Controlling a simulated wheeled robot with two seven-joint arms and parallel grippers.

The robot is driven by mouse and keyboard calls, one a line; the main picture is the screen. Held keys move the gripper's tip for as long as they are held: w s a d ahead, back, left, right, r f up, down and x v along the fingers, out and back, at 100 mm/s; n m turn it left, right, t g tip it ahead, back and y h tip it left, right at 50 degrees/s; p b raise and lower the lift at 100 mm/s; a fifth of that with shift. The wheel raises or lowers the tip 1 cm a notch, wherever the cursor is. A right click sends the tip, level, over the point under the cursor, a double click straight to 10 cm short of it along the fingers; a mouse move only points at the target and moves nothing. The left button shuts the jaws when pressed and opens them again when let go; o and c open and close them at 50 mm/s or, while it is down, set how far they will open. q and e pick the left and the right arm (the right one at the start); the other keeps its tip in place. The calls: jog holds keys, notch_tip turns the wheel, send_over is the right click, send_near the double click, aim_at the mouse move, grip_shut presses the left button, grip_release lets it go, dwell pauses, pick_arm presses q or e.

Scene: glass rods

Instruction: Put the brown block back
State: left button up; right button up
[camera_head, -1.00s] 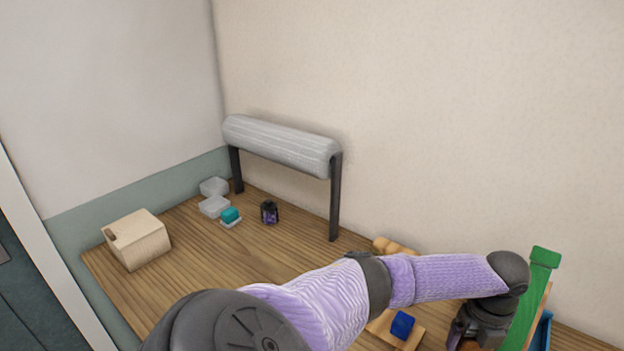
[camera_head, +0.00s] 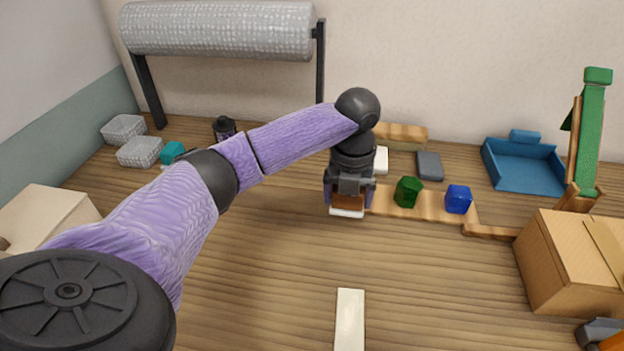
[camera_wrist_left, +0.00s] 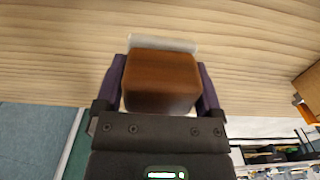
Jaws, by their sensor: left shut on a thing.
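The brown block (camera_head: 348,201) is between the fingers of my left gripper (camera_head: 348,205), near the left end of a wooden strip (camera_head: 430,208). In the left wrist view, the brown block (camera_wrist_left: 160,80) fills the space between the dark fingers of my left gripper (camera_wrist_left: 160,85), which is shut on it. A thin white piece (camera_head: 347,213) shows just under the block; whether they touch I cannot tell. A green block (camera_head: 408,191) and a blue block (camera_head: 458,199) sit on the strip to the right.
A cardboard box (camera_head: 560,265) stands at the right. A blue tray (camera_head: 524,175) and a green ramp (camera_head: 590,140) are behind it. A white bar (camera_head: 349,318) lies in front. A grey roll (camera_head: 220,30) on a black stand is at the back left. The middle table is mostly clear.

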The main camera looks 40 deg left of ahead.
aim_at(345, 240)
pick_arm(q)
jog(key=f+b, duration=0.1)
jog(key=f, duration=0.3)
jog(key=f+b, duration=0.2)
jog(key=f, duration=0.3)
jog(key=shift+w+d+f, duration=0.1)
jog(key=shift+d+f, duration=0.05)
jog(key=shift+d, duration=0.05)
jog(key=shift+f, duration=0.25)
jog(key=shift+r, duration=0.15)
pick_arm(e)
jog(key=shift+g, duration=0.3)
jog(key=d+f, duration=0.1)
jog(key=s+d+f, duration=0.1)
jog(key=f, duration=0.1)
jog(key=shift+s+d+f, duration=0.15)
jog(key=shift+d+f, duration=0.05)
jog(key=shift+d, duration=0.1)
pick_arm(q)
jog(key=o, duration=1.2)
pick_arm(e)
jog(key=shift+a, duration=0.1)
